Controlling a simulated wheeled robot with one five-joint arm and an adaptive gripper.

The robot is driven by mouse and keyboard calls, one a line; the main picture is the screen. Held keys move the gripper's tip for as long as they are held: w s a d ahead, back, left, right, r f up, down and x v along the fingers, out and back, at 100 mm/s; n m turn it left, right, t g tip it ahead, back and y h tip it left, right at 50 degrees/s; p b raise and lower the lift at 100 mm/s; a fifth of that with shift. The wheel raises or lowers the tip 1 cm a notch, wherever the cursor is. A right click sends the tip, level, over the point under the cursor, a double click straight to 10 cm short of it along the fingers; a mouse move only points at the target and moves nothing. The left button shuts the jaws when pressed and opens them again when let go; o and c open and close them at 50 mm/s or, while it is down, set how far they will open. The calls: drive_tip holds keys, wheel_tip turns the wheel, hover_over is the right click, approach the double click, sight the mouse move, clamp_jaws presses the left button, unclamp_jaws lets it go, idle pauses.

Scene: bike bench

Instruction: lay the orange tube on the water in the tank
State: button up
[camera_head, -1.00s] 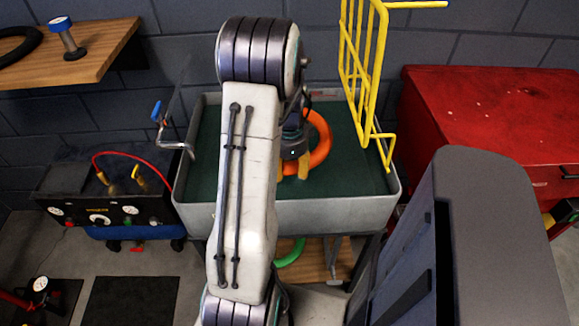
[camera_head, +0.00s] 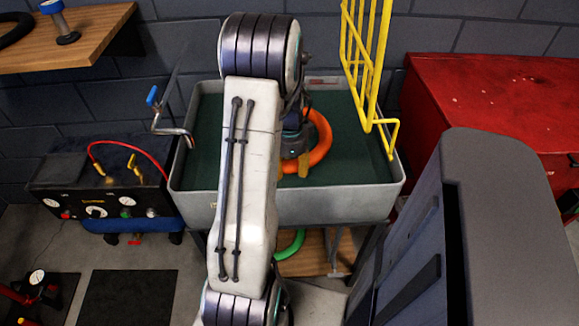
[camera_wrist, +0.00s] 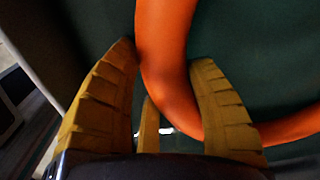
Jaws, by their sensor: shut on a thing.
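The orange tube (camera_head: 321,138) is a ring at the tank, partly hidden behind my arm in the head view. In the wrist view the orange tube (camera_wrist: 166,50) passes between the ribbed yellow fingers of my gripper (camera_wrist: 168,105). My gripper (camera_head: 294,167) is shut on the tube's near side. The grey tank (camera_head: 335,208) has a dark green inside (camera_head: 352,165), over which the tube and gripper show. I cannot tell whether the tube touches the water.
A tap with a blue handle (camera_head: 152,96) stands at the tank's left rim. A yellow wire rack (camera_head: 375,65) rises at the back right. A red chest (camera_head: 480,100) stands to the right, a black gauge box (camera_head: 95,195) to the left. A green ring (camera_head: 291,246) lies below the tank.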

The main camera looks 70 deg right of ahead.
drive_tip(key=o, duration=1.3)
wheel_tip(320, 180, up, 12)
drive_tip(key=a+f+n+y, duration=0.1)
drive_tip(key=a+f+n, duration=0.2)
drive_tip(key=a+n, duration=0.75)
drive_tip(key=w+a+r+n+t+p, duration=0.1)
drive_tip(key=w+a+r+n+p, duration=0.2)
drive_tip(key=a+r+n, duration=0.3)
drive_tip(key=w+a+r+n+t+p, duration=0.1)
drive_tip(key=w+a+r+n+p, duration=0.2)
drive_tip(key=a, duration=0.9)
drive_tip(key=w+a+r+n+t+h+p, duration=0.1)
drive_tip(key=w+a+r+n+p, duration=0.2)
drive_tip(key=w+a+r+n, duration=0.5)
drive_tip(key=shift+a+r+n, duration=0.2)
drive_tip(key=shift+a+n, duration=0.25)
drive_tip(key=shift+n, duration=0.5)
drive_tip(key=shift+a+r+n, duration=0.2)
drive_tip(key=shift+a+n, duration=0.2)
drive_tip(key=shift+n, duration=0.5)
